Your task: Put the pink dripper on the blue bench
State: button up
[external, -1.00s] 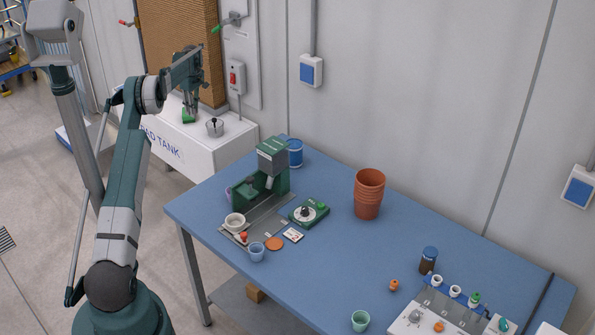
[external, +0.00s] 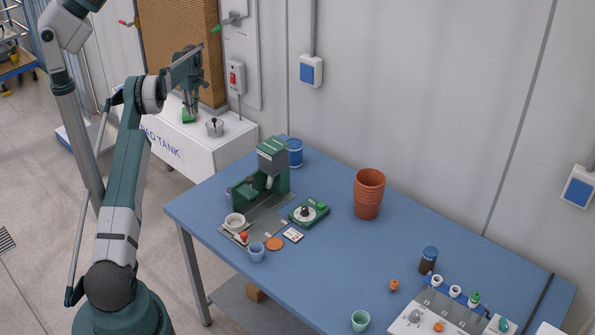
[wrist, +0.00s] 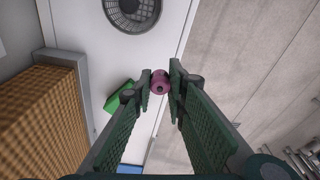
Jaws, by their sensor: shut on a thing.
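My gripper (external: 190,108) is over the white tank at the back left. In the wrist view my gripper (wrist: 160,82) is shut on the pink dripper (wrist: 160,84), a small round, dark pink piece with dark holes, held between the fingertips. The dripper cannot be made out in the external view. Whether it touches the tank top is unclear. The blue bench (external: 325,262) stands to the right of the tank, away from my gripper.
A green block (wrist: 116,97) and a round dark-centred pot (wrist: 132,12) are on the white tank (external: 208,150), near a brown honeycomb pad (wrist: 48,115). The bench carries a green machine (external: 273,158), terracotta pots (external: 368,195) and a rack (external: 450,318). Its middle is clear.

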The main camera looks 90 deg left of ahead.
jog(key=w+d+r+m+p, duration=0.1)
jog(key=w+d+r, duration=0.4)
jog(key=w+d, duration=0.4)
jog(key=w+d+r+m+p, duration=0.1)
jog(key=w+d+r+m, duration=0.1)
jog(key=w+d+r, duration=0.75)
jog(key=w+d+r+m+p, duration=0.15)
jog(key=w+d, duration=0.45)
jog(key=w, duration=0.7)
jog(key=w+d+r+m, duration=0.1)
jog(key=w+d+r, duration=0.1)
jog(key=d, duration=1)
jog(key=w+d+r+m+p, duration=0.1)
jog(key=w+d, duration=0.4)
jog(key=d, duration=0.8)
jog(key=w+d+r+m+t, duration=0.1)
jog(key=w+d+r, duration=0.3)
jog(key=d, duration=0.8)
jog(key=shift+d+r+m+y+p, duration=0.3)
jog(key=shift+d+r+m+p, duration=0.1)
jog(key=shift+r+m, duration=0.3)
jog(key=shift+f, duration=0.15)
notch_tip(320, 180, down, 24)
jog(key=shift+f+b, duration=0.1)
jog(key=shift+b, duration=1)
